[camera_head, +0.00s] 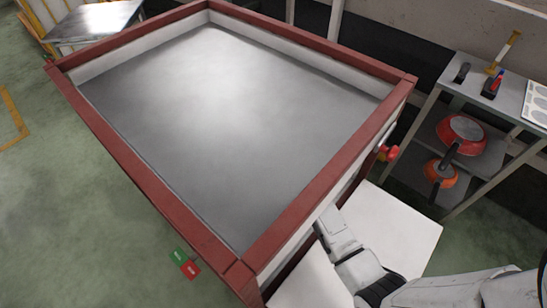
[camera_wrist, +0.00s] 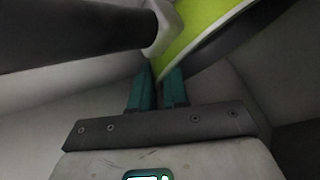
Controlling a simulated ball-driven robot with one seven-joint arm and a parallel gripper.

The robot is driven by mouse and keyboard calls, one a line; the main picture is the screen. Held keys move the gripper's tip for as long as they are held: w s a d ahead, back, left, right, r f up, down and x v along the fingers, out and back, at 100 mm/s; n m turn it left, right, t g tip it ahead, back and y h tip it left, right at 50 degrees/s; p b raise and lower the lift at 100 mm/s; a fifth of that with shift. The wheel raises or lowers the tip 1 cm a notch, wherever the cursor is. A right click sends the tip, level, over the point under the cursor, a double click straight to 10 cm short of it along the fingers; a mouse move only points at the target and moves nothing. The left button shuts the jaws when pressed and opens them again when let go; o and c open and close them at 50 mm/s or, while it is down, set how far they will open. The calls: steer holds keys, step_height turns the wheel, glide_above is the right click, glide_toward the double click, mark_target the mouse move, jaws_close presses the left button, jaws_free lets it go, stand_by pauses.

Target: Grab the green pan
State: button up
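The green pan (camera_wrist: 205,25) shows in the wrist view at the top right, tilted in the picture, with a bright green side and a pale rim edge. A black handle (camera_wrist: 75,45) runs from the upper left to a pale bracket on the pan. My gripper (camera_wrist: 159,75) has two teal fingers close together, with a narrow gap at the pan's lower edge. They appear shut on that rim, away from the handle. In the head view my gripper and the green pan are hidden behind the red-framed bin.
A large red-framed bin (camera_head: 328,178) with a bare grey floor fills the head view. My arm reaches in below its right side, beside white panels (camera_head: 393,228). A shelf at the right holds a red pan (camera_head: 463,128) and an orange pan (camera_head: 444,178). Green floor lies open at left.

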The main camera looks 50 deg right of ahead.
jaws_close()
steer(key=shift+r, duration=0.1)
stand_by(0.3)
